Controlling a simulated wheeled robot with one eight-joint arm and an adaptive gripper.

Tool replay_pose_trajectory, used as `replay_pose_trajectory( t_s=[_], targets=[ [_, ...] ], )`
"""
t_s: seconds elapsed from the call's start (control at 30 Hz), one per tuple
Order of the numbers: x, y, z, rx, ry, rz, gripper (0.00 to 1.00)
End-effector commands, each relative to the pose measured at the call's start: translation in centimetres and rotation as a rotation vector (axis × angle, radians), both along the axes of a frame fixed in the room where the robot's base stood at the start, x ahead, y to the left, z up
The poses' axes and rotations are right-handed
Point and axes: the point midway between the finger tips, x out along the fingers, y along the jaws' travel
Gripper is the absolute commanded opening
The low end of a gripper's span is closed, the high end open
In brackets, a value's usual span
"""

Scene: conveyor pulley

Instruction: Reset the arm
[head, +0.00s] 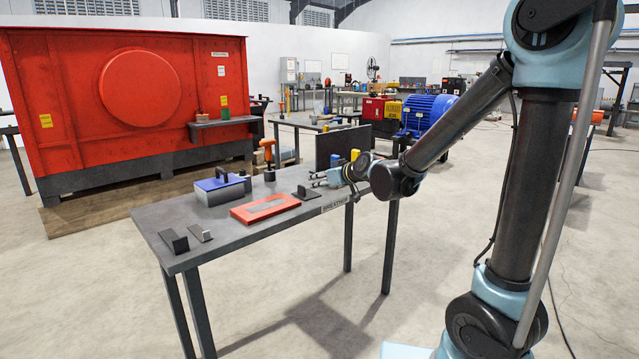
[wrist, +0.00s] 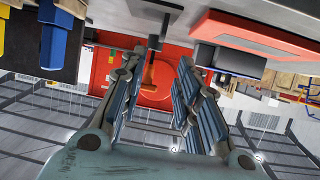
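My arm reaches out from the right in the head view, over the right end of a dark grey workbench (head: 225,243). My gripper (head: 318,179) points left, a little above the bench top near its front right edge. In the wrist view, which looks upside down, the two fingers of my gripper (wrist: 160,60) are spread apart with nothing held between them. An orange-handled tool (head: 268,153) stands upright on the bench beyond the gripper; it shows in the gap between the fingers in the wrist view (wrist: 158,72).
On the bench are a blue-lidded grey box (head: 221,188), a red frame with a grey centre (head: 264,208) and small dark brackets (head: 174,240). A dark upright panel (head: 343,144) with blue and yellow items stands close to my gripper. A large red machine (head: 90,90) stands behind. Floor in front is clear.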

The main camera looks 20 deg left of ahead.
Motion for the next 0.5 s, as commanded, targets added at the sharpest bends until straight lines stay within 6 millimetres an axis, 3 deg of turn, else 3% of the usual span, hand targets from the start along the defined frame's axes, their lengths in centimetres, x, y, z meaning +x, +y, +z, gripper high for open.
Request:
replay_pose_trajectory(
  t_s=[0.33,0.5],
  targets=[
    [0.0,-0.6,0.0,-0.006,0.007,-0.005,0.30],
    [-0.3,-4.5,-0.3,-0.048,0.055,-0.042,0.30]
  ],
)
